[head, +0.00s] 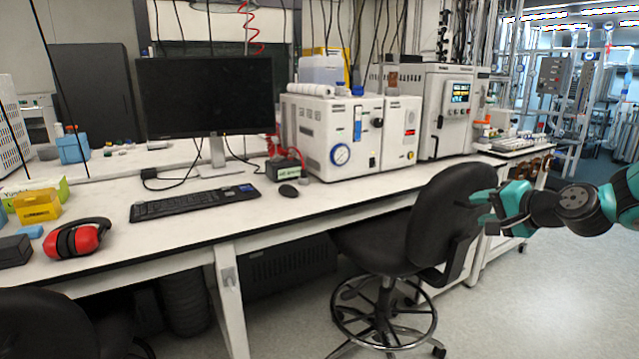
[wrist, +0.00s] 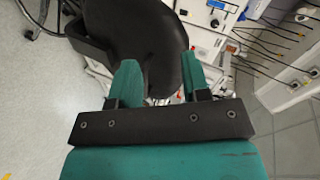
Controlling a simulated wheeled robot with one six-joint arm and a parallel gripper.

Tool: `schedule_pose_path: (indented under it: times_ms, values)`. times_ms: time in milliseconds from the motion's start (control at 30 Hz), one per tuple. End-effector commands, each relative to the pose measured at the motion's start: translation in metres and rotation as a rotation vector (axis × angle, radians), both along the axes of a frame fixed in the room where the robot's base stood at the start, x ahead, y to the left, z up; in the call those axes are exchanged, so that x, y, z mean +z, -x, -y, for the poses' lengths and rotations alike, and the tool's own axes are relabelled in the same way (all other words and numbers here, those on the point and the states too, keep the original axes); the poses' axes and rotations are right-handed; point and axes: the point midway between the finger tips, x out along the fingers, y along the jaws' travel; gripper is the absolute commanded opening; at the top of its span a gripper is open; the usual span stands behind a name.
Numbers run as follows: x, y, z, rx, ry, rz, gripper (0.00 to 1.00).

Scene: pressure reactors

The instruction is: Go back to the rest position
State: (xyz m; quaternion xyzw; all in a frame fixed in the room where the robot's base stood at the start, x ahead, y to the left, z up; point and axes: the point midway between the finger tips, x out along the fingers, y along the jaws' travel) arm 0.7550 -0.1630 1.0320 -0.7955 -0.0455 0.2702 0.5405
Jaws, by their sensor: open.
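My gripper (head: 477,208) is at the right of the head view, at the end of my teal and black arm, which reaches in from the right edge. It hangs in the air by the back of a black chair (head: 450,220), overlapping it in the picture; I cannot tell whether they touch. In the wrist view my gripper (wrist: 161,82) shows two teal fingers spread apart with nothing held between them. The chair's dark back (wrist: 140,35) shows beyond the fingers.
A white bench (head: 190,205) runs along the left and middle, with a monitor (head: 205,95), a keyboard (head: 195,203), red earmuffs (head: 77,238) and white instruments (head: 340,135). Another black chair (head: 60,325) is at lower left. Grey floor (head: 560,300) is open at lower right.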

Motion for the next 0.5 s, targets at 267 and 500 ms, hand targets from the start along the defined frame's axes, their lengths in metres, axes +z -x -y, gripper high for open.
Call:
schedule_pose_path:
  times_ms: [267,500]
  values:
    - [0.053,0.139,-0.174,0.632,0.425,-0.154,0.43]
    - [0.067,0.293,-0.218,1.126,0.745,-0.237,0.43]
